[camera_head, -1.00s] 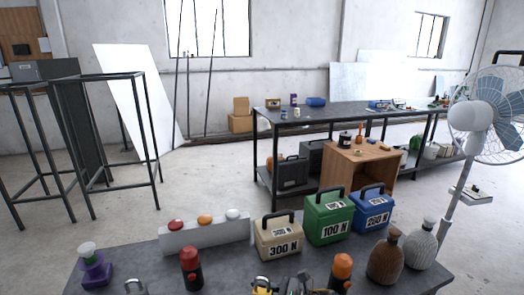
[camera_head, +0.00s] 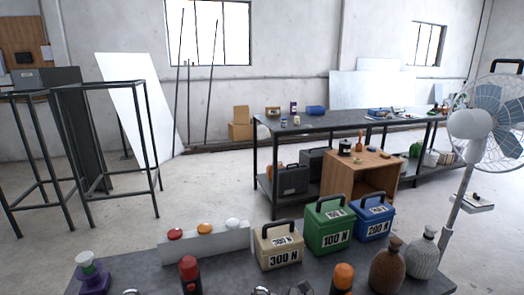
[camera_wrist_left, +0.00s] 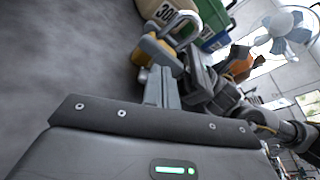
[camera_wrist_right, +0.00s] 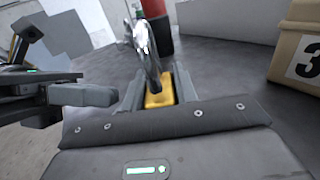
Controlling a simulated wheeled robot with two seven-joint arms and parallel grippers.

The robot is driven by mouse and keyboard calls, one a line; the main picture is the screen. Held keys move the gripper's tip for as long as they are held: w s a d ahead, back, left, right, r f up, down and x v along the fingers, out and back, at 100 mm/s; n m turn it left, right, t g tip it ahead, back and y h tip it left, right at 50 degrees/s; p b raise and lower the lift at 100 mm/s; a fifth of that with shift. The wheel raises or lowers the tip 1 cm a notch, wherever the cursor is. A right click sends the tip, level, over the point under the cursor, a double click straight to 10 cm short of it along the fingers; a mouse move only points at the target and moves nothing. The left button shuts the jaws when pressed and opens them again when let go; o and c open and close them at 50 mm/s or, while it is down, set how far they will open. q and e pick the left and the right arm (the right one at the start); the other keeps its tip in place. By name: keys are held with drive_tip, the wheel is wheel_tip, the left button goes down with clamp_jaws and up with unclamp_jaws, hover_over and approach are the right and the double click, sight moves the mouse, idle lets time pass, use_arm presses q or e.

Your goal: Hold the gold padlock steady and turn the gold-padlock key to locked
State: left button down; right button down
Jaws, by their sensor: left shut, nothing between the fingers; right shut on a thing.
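The gold padlock (camera_wrist_right: 158,92) sits between the fingers of my right gripper (camera_wrist_right: 155,100), which is shut on its body. Its silver shackle (camera_wrist_right: 147,45) rises above the fingers. In the left wrist view the padlock body (camera_wrist_left: 152,50) and shackle (camera_wrist_left: 178,24) show just beyond the tips of my left gripper (camera_wrist_left: 163,85). My left gripper is shut with nothing between its fingers; it also shows at the left of the right wrist view (camera_wrist_right: 100,96). In the head view only the shackle top (camera_head: 261,291) shows at the bottom edge. I cannot make out the key.
Beyond the padlock stand a red-topped bottle (camera_head: 190,274), an orange-topped bottle (camera_head: 342,278) and the 300 N box (camera_head: 278,247). Green (camera_head: 328,225) and blue (camera_head: 372,217) boxes stand behind. Another shackle (camera_head: 131,292) shows at lower left.

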use_arm(q)
drive_tip(key=shift+a+f, duration=0.15)
drive_tip(key=shift+a, duration=0.05)
idle(0.7)
drive_tip(key=shift+w+a+f, duration=0.2)
drive_tip(key=shift+a+f, duration=0.15)
drive_tip(key=shift+a, duration=0.1)
idle(0.4)
drive_tip(key=shift+a, duration=0.1)
drive_tip(key=shift+w+a+r, duration=0.1)
drive_tip(key=shift+a+r, duration=0.15)
drive_tip(key=shift+s+a, duration=0.25)
drive_tip(key=shift+s, duration=0.7)
drive_tip(key=shift+s+a, duration=0.25)
drive_tip(key=shift+s, duration=0.7)
drive_tip(key=shift+s+a, duration=0.25)
drive_tip(key=shift+s, duration=0.8)
